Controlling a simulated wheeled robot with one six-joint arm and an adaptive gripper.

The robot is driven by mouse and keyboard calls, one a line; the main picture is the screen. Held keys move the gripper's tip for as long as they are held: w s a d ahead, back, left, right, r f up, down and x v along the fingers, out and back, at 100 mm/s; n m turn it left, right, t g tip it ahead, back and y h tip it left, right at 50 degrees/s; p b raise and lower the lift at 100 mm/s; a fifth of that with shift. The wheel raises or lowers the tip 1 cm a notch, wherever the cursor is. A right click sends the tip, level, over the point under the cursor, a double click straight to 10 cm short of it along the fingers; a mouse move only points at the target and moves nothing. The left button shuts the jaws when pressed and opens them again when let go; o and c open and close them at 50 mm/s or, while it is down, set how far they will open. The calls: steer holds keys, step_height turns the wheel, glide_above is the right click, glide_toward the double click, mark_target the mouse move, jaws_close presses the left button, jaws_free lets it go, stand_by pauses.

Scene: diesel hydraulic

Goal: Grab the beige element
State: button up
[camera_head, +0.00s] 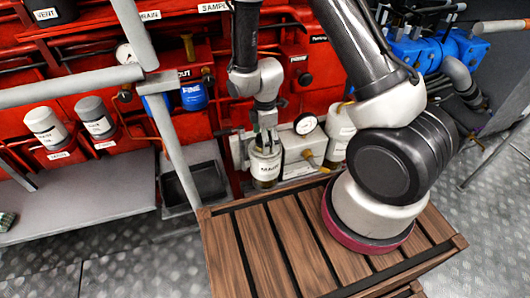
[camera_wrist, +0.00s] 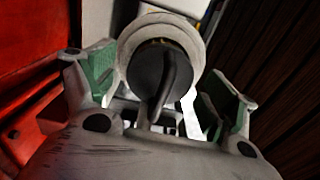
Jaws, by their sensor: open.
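A beige, labelled canister-like element (camera_head: 265,168) stands upright by the red machine, just behind the slatted wooden platform. In the wrist view, what appears to be the same beige element (camera_wrist: 192,42) shows as a pale round rim with a dark centre and a curved dark handle. My gripper (camera_head: 265,142) is directly above it, pointing down. In the wrist view my gripper (camera_wrist: 158,85) has its green-padded fingers spread on either side of the element, with visible gaps. The element's lower part is hidden in the wrist view.
A gauge (camera_head: 305,124) on a pale block stands close to the right, with another pale canister (camera_head: 340,130) beyond it. A dark tray (camera_head: 193,185) is to the left. Two labelled pale canisters (camera_head: 45,125) (camera_head: 94,116) sit farther left. A grey rail crosses the upper left.

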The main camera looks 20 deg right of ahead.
steer(key=shift+f, duration=0.7)
steer(key=c, duration=1.5)
steer(key=shift+r, duration=0.15)
